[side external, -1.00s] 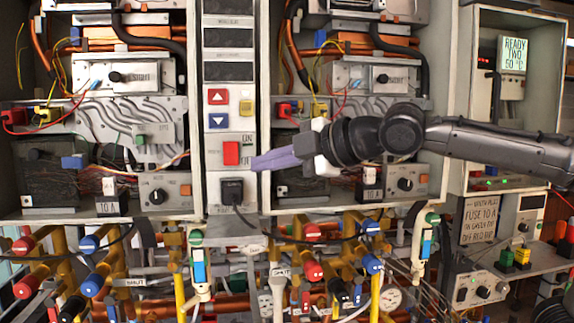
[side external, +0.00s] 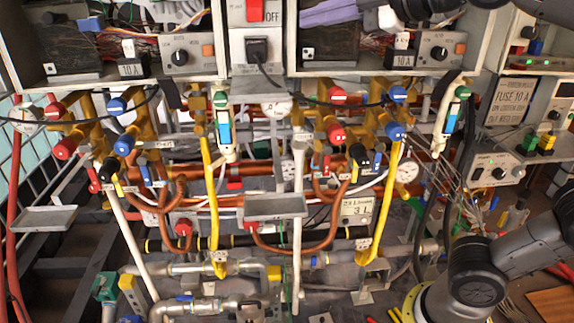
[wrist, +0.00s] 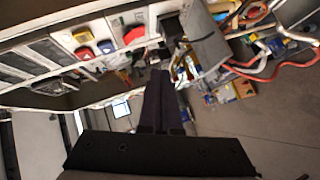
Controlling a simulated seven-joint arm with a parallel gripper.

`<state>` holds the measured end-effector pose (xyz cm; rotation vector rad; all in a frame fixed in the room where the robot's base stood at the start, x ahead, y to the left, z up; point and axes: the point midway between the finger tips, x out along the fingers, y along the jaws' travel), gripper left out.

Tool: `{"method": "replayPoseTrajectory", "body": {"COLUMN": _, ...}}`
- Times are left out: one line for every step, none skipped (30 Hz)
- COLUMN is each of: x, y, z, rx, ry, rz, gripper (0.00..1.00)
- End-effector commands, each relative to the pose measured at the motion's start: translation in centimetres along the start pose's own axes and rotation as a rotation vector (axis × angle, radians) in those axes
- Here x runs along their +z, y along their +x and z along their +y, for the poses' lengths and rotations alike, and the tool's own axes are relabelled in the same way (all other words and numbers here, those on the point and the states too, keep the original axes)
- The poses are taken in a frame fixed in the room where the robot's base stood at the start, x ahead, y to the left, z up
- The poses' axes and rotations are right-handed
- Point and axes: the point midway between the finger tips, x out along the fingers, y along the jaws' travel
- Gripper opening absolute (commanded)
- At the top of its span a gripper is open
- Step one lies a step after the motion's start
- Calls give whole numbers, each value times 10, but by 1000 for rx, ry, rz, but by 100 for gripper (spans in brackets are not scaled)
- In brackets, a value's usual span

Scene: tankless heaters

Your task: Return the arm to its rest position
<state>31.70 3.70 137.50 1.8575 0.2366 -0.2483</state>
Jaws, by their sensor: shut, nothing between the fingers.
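My gripper (side external: 303,19) shows at the top edge of the side view, with its purple fingers pointing left. The fingers are pressed together and empty. They hang in front of the right heater cabinet, just right of the central control column (side external: 254,75), apart from the red rocker switch (side external: 255,10). In the wrist view my gripper (wrist: 160,73) shows as two dark fingers side by side, with no gap. Part of my arm is cut off by the top edge of the side view. My base (side external: 422,303) stands at the lower right.
A fuse notice (side external: 510,101) and a grey power box (side external: 489,172) stand at the right. In the wrist view, red and white hoses (wrist: 262,68) lie at upper right.

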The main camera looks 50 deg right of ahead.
Motion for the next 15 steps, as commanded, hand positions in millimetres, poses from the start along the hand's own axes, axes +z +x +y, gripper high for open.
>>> {"method": "replayPoseTrajectory", "body": {"x": 7, "y": -4, "z": 4, "rx": 15, "ry": 8, "rz": -17, "gripper": 0}}
{"method": "replayPoseTrajectory", "body": {"x": 14, "y": -6, "z": 1, "rx": 15, "ry": 14, "rz": -34, "gripper": 0}}
{"method": "replayPoseTrajectory", "body": {"x": 26, "y": -7, "z": -9, "rx": 0, "ry": 32, "rz": -61, "gripper": 0}}
{"method": "replayPoseTrajectory", "body": {"x": 34, "y": -8, "z": -19, "rx": -20, "ry": 54, "rz": -81, "gripper": 0}}
{"method": "replayPoseTrajectory", "body": {"x": 43, "y": -8, "z": -32, "rx": -45, "ry": 91, "rz": -105, "gripper": 0}}
{"method": "replayPoseTrajectory", "body": {"x": 56, "y": -10, "z": -52, "rx": -82, "ry": 154, "rz": -140, "gripper": 0}}
{"method": "replayPoseTrajectory", "body": {"x": 65, "y": -11, "z": -68, "rx": -114, "ry": 211, "rz": -169, "gripper": 0}}
{"method": "replayPoseTrajectory", "body": {"x": 74, "y": -13, "z": -85, "rx": -145, "ry": 275, "rz": -201, "gripper": 0}}
{"method": "replayPoseTrajectory", "body": {"x": 86, "y": -17, "z": -110, "rx": -190, "ry": 366, "rz": -245, "gripper": 0}}
{"method": "replayPoseTrajectory", "body": {"x": 94, "y": -20, "z": -129, "rx": -223, "ry": 440, "rz": -281, "gripper": 0}}
{"method": "replayPoseTrajectory", "body": {"x": 101, "y": -23, "z": -148, "rx": -255, "ry": 514, "rz": -316, "gripper": 0}}
{"method": "replayPoseTrajectory", "body": {"x": 109, "y": -29, "z": -173, "rx": -295, "ry": 613, "rz": -366, "gripper": 0}}
{"method": "replayPoseTrajectory", "body": {"x": 114, "y": -33, "z": -191, "rx": -324, "ry": 687, "rz": -404, "gripper": 0}}
{"method": "replayPoseTrajectory", "body": {"x": 118, "y": -38, "z": -208, "rx": -351, "ry": 759, "rz": -442, "gripper": 0}}
{"method": "replayPoseTrajectory", "body": {"x": 122, "y": -44, "z": -230, "rx": -384, "ry": 849, "rz": -490, "gripper": 0}}
